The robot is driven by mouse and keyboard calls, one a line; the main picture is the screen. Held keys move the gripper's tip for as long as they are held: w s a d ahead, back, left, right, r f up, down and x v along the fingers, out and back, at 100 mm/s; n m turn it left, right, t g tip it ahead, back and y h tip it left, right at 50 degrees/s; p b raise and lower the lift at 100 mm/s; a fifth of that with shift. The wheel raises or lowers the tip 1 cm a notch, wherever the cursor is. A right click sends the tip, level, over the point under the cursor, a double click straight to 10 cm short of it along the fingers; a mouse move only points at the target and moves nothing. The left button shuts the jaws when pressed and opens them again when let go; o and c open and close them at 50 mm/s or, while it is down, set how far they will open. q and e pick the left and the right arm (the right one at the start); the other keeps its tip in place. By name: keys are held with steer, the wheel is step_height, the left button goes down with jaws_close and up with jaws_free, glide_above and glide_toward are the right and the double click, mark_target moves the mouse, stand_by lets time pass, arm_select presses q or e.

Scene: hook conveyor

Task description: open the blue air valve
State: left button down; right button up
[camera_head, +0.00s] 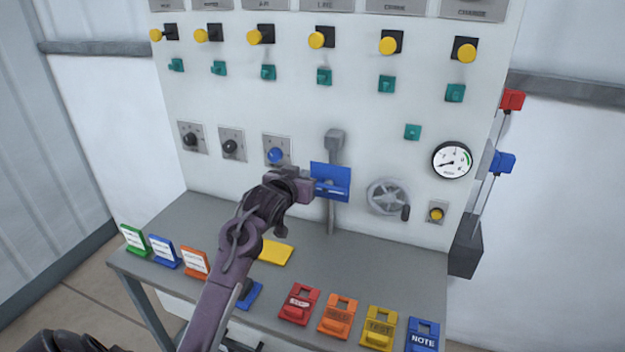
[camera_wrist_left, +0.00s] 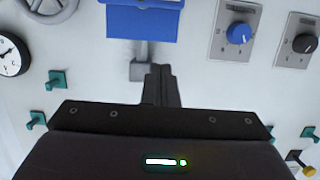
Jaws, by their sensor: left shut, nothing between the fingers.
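A blue plate-like part (camera_head: 338,172), seemingly the blue air valve's handle or a tag on it, sits on a grey vertical pipe (camera_head: 332,217) on the white panel. The pipe has a grey head (camera_head: 335,140) above it. In the left wrist view, the blue part (camera_wrist_left: 143,20) is at the top edge, partly cut off, with the grey head (camera_wrist_left: 138,70) beyond my fingertips. My left gripper (camera_head: 312,190) is shut and empty, in front of the blue part's left side; its shut fingers (camera_wrist_left: 160,85) point at the panel. I cannot tell whether they touch it. My right gripper is not in view.
A blue knob (camera_head: 275,156) and black knobs (camera_head: 230,146) are to the left. A grey handwheel (camera_head: 386,197) and a gauge (camera_head: 453,160) are to the right. Below is a grey bench (camera_head: 350,262) with coloured tags, including a red one (camera_head: 299,304) and a yellow plate (camera_head: 276,252).

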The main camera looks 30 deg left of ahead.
arm_select(q)
steer(key=p, duration=0.2)
glide_above(326, 188)
steer(key=s+a, duration=0.2)
steer(key=a, duration=0.1)
steer(key=f, duration=0.2)
steer(key=shift+s+f+p, duration=0.1)
steer(key=shift+f+p, duration=0.4)
steer(key=shift+f, duration=1.45)
